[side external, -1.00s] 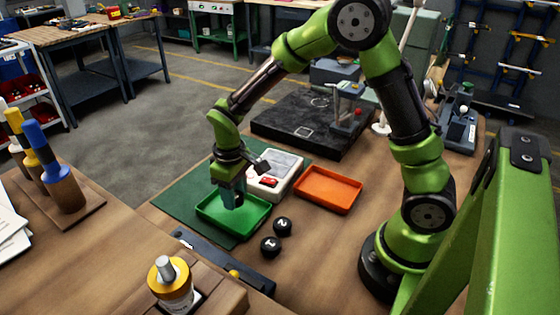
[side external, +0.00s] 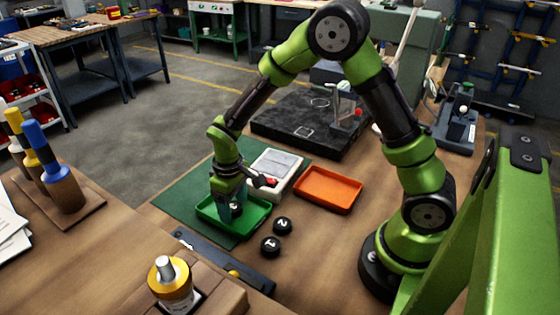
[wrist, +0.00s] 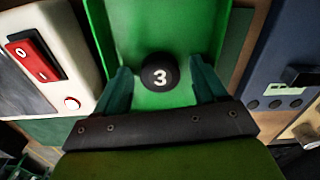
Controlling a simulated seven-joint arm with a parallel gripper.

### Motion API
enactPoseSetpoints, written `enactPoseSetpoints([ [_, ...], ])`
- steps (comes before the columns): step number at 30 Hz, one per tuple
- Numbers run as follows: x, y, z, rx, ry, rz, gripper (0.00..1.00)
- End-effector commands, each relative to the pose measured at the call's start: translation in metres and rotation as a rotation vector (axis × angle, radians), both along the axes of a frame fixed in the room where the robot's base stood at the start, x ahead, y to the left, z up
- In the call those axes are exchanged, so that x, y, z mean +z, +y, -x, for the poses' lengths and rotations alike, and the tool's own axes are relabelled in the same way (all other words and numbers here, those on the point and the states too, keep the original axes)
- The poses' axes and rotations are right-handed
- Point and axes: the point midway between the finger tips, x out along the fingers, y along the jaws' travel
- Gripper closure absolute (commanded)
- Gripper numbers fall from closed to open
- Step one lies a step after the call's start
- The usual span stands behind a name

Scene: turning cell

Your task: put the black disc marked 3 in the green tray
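The black disc marked 3 (wrist: 160,72) is inside the green tray (wrist: 105,25), against its green floor, with the number facing the wrist camera. My gripper (wrist: 160,80) is open, with one finger on each side of the disc and a narrow gap showing on both sides. In the side view my gripper (side external: 230,210) points down into the green tray (side external: 258,218), and the fingers mostly hide the disc there.
Black discs marked 2 (side external: 282,226) and 1 (side external: 271,246) lie on the table just right of the green tray. An orange tray (side external: 328,190) and a white panel with a red switch (side external: 277,170) stand behind. A dark bar-shaped device (side external: 225,262) lies in front.

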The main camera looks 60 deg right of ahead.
Motion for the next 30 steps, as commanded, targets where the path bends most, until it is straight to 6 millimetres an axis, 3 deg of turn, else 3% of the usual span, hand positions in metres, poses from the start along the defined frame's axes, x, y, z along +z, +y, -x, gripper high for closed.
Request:
enactPoseSetpoints([
  [8,0.007,0.0,0.0,-0.001,-0.001,0.0,0.29],
  [21,0.094,0.0,-0.001,-0.001,-0.005,-0.001,0.29],
  [30,0.127,-0.001,0.002,-0.008,-0.012,-0.005,0.29],
])
